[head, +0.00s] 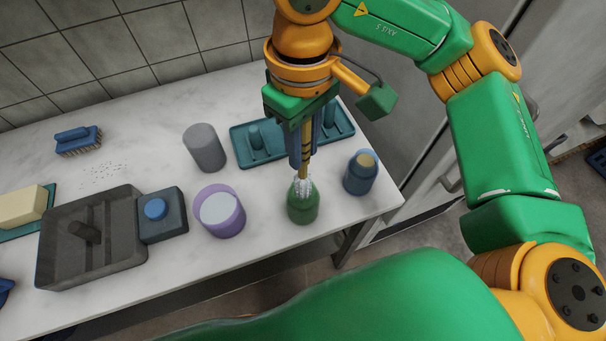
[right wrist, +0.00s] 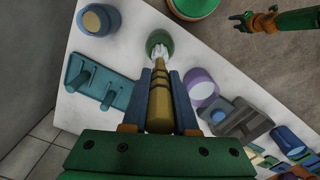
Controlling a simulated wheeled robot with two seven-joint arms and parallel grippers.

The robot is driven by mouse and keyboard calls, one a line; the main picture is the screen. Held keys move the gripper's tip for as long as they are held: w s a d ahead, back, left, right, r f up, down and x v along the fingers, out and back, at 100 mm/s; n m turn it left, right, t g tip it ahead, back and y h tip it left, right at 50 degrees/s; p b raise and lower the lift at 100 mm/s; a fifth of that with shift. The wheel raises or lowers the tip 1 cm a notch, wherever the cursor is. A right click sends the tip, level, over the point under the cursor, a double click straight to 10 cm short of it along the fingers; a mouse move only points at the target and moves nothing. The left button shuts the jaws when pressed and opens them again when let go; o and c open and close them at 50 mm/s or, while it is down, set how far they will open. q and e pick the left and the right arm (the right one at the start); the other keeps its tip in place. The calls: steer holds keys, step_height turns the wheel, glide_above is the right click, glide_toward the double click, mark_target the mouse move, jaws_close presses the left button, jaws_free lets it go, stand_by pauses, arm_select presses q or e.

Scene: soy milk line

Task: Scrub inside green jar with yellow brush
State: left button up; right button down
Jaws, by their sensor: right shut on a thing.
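The small green jar (head: 303,208) stands upright near the front right of the counter; it also shows in the right wrist view (right wrist: 160,38). My right gripper (head: 303,158) is shut on the yellow handle of the brush (right wrist: 159,103), which points down. The brush's white bristles (head: 302,187) are at the jar's mouth, and their upper part still shows; how deep the tip reaches is hidden. My left gripper (right wrist: 241,22) shows small at the top of the right wrist view, away from the jar; its jaws are too small to judge.
A blue jar (head: 359,176) stands close right of the green jar, and a purple cup (head: 221,222) to its left. Behind are a teal peg rack (head: 268,157) and a grey cylinder (head: 205,150). A dark tray (head: 60,270) and a blue-handled scrub brush (head: 78,141) lie farther left.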

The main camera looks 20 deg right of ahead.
steer(key=shift+r+p, duration=3.25)
steer(key=shift+r, duration=0.35)
steer(key=shift+f, duration=0.1)
